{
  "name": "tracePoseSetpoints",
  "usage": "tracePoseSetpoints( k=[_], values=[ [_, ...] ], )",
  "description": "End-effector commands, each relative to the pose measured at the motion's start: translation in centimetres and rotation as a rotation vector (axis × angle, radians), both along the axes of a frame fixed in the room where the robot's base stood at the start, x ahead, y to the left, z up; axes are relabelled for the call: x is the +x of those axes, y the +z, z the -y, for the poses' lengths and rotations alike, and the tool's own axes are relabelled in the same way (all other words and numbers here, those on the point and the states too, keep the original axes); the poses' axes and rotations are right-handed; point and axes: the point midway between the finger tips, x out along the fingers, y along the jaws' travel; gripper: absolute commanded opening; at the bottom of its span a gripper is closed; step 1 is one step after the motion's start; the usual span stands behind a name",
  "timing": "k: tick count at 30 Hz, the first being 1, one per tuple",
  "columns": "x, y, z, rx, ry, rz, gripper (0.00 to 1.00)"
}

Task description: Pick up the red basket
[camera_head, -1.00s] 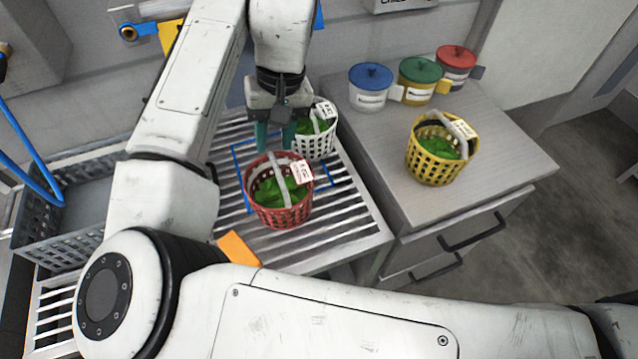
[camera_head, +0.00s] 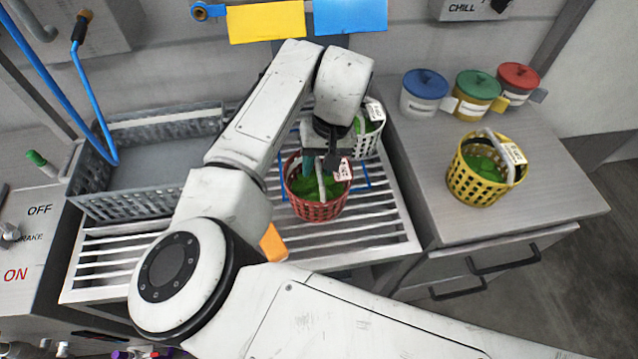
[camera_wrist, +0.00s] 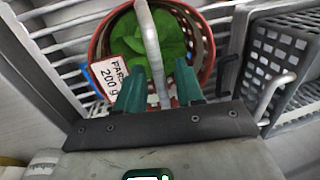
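The red basket (camera_head: 318,211) holds green leaves and stands upright on the slatted rack. It has a grey arched handle (camera_wrist: 150,45) and a white tag (camera_wrist: 108,80) reading "200 g". My gripper (camera_wrist: 160,86) is over the basket, with its two green fingers apart. In the wrist view the handle runs between the fingers, and gaps seem to show on both sides. In the head view my gripper (camera_head: 320,163) partly covers the basket's back rim and handle.
A white basket (camera_head: 371,138) of greens stands close behind the red one. A grey crate (camera_head: 150,204) is at left on the slatted rack (camera_head: 365,240). A yellow basket (camera_head: 466,184) and several lidded tubs (camera_head: 424,95) stand on the right counter (camera_head: 550,205).

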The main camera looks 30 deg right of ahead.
Motion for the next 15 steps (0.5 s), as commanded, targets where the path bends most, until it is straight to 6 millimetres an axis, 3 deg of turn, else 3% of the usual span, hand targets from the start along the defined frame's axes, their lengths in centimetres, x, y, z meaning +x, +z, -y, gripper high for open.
tracePoseSetpoints(
  k=[9, 15],
  values=[
    [0.04, -0.65, -0.11, -0.001, -0.001, 0.0, 0.37],
    [0.03, -0.63, -0.1, 0.0, -0.001, 0.0, 0.18]
  ],
)
